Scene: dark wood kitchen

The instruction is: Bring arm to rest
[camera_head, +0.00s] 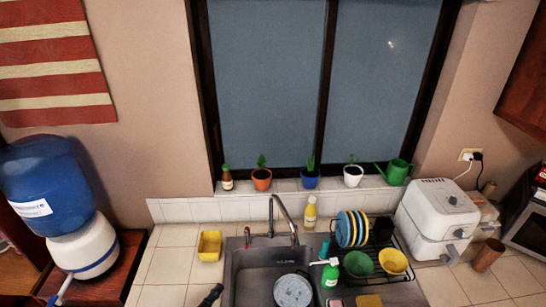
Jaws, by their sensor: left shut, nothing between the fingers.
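My left gripper (211,295) shows only as a small dark shape at the bottom edge, just left of the sink (232,262). It is shut, with nothing seen in it, and appears apart from the objects around it. The rest of it is cut off by the frame. My right gripper is not in view.
A yellow container (209,246) stands on the tiled counter (168,262) left of the sink. A pot (293,290) sits in the sink under the faucet (283,215). A dish rack (395,240), green soap bottle (330,273) and white air fryer (437,215) stand to the right. A blue water jug (45,185) is far left.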

